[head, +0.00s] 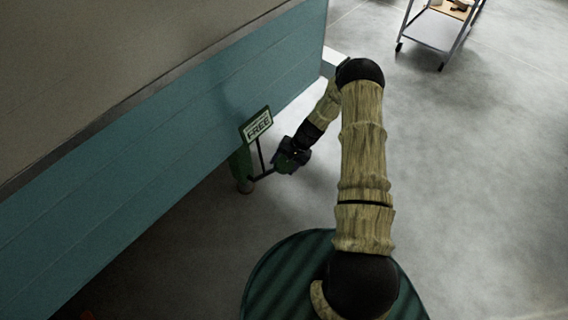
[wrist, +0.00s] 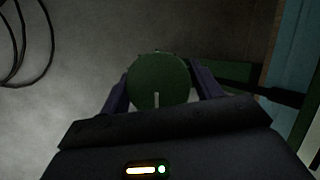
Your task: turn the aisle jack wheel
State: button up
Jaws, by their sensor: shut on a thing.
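The jack wheel (wrist: 158,80) is a round dark green disc with a pale mark near its lower edge in the wrist view. My gripper (wrist: 160,90) has one finger on each side of it and is shut on it. In the head view my gripper (head: 284,165) is low beside the camper wall, at the end of a dark rod joined to the green jack post (head: 241,168). The wheel is small and partly covered by my gripper there. A green-framed sign (head: 257,126) reading "FREE" stands above the post.
The teal camper wall (head: 170,160) runs along the left, close to my gripper. A wheeled cart (head: 436,28) stands at the top right. Dark looped cable (wrist: 28,45) shows at the left in the wrist view. The grey floor at the right is clear.

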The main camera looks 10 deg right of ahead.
jog(key=o, duration=1)
jog(key=p+v, duration=0.2)
jog(key=v, duration=1.5)
jog(key=shift+s+d+r, duration=0.1)
jog(key=shift+d+r, duration=0.05)
